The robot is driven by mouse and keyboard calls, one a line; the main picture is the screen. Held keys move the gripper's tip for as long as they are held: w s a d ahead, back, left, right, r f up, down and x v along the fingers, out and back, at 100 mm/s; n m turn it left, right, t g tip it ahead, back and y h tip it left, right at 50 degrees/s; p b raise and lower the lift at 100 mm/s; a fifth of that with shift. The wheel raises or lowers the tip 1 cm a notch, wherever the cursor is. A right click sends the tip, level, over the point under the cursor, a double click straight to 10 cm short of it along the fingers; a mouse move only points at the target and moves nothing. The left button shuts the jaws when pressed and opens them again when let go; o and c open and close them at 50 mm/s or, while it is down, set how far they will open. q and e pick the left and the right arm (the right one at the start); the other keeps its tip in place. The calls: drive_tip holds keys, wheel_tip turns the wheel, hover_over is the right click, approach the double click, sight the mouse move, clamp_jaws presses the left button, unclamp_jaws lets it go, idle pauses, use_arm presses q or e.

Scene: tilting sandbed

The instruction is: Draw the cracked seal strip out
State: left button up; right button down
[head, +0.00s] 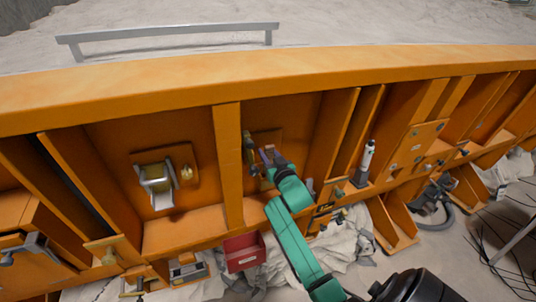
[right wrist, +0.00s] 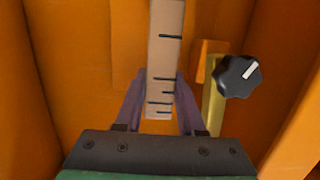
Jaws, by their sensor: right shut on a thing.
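The cracked seal strip (right wrist: 163,55) shows in the right wrist view as a flat, pale tan bar with several dark cross cracks. It runs from the top edge down to a squared lower end between my finger bases. My right gripper (head: 268,156) reaches into an orange bay in the head view. In the right wrist view its purple fingers (right wrist: 160,88) lie on both sides of the strip and are shut on it. The strip's far end is out of the wrist view, and in the head view I cannot make the strip out clearly. My left gripper is not in view.
A black knob (right wrist: 239,76) with a white mark stands right of the strip, by a yellow bar (right wrist: 214,110). Orange ribs (head: 229,165) wall the bay. A red box (head: 244,252) sits below it.

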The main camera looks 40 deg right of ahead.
drive_tip(key=shift+s+r+p, duration=0.1)
drive_tip(key=shift+r+p, duration=0.25)
drive_tip(key=shift+r, duration=0.3)
drive_tip(key=shift+f, duration=0.1)
drive_tip(key=shift+s+a+f, duration=0.1)
drive_tip(key=shift+s+a, duration=0.1)
drive_tip(key=shift+s, duration=0.2)
drive_tip(key=v, duration=0.7)
drive_tip(key=shift+s, duration=0.1)
